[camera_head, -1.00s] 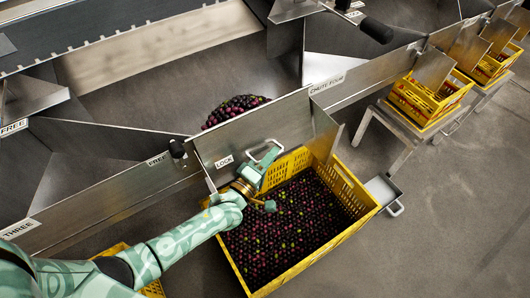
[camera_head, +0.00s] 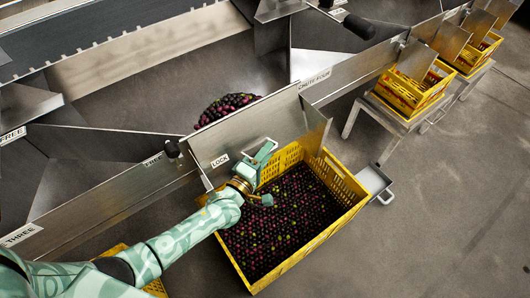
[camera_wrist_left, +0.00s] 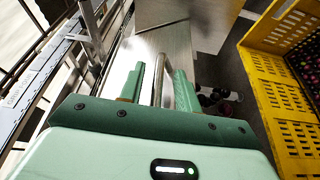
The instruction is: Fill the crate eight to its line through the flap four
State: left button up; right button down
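A yellow crate (camera_head: 345,184) stands below the chute labelled CHUTE FOUR, holding a broad bed of dark purple fruit with some green ones. It also shows at the right in the left wrist view (camera_wrist_left: 268,85). I see no number or fill line on it. A steel flap (camera_head: 250,130) with a LOCK label stands at the chute mouth, with a heap of fruit (camera_head: 226,107) behind it. My left gripper (camera_head: 264,160) is at the flap's handle. In the left wrist view the handle bar (camera_wrist_left: 158,80) lies between the parted fingers, with a gap at the left finger. My right gripper is out of view.
More yellow crates on metal stands (camera_head: 412,92) are at the upper right. A small grey tray with a handle (camera_head: 374,184) is beside the crate. Another yellow crate (camera_head: 152,286) is partly hidden behind my left arm. The grey floor at the right is clear.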

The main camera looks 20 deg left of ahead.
pick_arm(q)
jog(key=shift+r, duration=0.1)
